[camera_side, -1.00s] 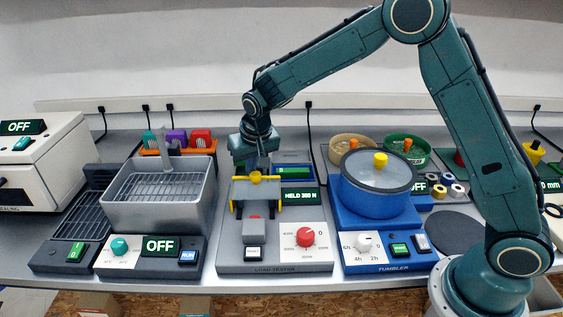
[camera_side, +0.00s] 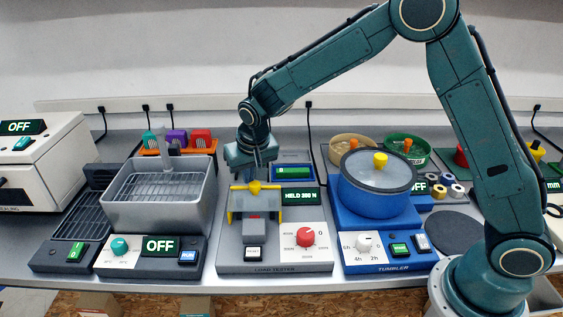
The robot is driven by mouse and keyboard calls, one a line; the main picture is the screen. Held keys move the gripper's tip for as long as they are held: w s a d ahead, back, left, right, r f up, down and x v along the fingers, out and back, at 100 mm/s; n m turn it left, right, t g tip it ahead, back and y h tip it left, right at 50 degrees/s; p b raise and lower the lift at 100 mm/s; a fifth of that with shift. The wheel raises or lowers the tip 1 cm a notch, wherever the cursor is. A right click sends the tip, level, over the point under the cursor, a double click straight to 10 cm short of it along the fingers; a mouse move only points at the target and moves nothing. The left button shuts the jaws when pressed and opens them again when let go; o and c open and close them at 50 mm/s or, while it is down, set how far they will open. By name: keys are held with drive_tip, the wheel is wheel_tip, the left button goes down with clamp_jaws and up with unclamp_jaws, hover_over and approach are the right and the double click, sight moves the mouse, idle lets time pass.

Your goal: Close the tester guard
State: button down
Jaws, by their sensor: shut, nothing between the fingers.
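The load tester (camera_side: 230,257) is a grey machine in the middle of the bench, with a lit display reading HELD and a force in N. Its guard (camera_side: 240,200), a grey panel in a yellow frame, stands over the front part of the tester, its yellow knob at the top edge. My gripper (camera_side: 254,180) points down just behind and above the guard's top edge, close to the knob. It looks shut and holds nothing. Whether the fingertips touch the guard is hard to tell.
A blue tumbler (camera_side: 375,195) stands close on the right, a grey basket bath (camera_side: 158,205) on the left. An orange rack (camera_side: 180,147) stands behind.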

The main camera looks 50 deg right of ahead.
drive_tip(key=w, duration=0.1)
drive_tip(key=w+d, duration=0.1)
drive_tip(key=w, duration=0.1)
drive_tip(key=shift+w+r, duration=0.1)
drive_tip(key=shift+r, duration=0.1)
drive_tip(key=d+v, duration=0.1)
drive_tip(key=v, duration=0.9)
drive_tip(key=shift+a, duration=0.45)
drive_tip(key=s+d+r+n+t, duration=0.1)
drive_tip(key=s+d+r, duration=0.35)
drive_tip(key=s, duration=0.35)
drive_tip(key=s+d+r+n, duration=0.1)
drive_tip(key=s+d+r, duration=0.3)
drive_tip(key=s, duration=0.5)
drive_tip(key=s+f+n+t+y, duration=0.1)
drive_tip(key=s, duration=1.5)
drive_tip(key=shift+s+d+f+n, duration=0.25)
drive_tip(key=shift+d+f+n, duration=0.05)
drive_tip(key=shift+d, duration=0.05)
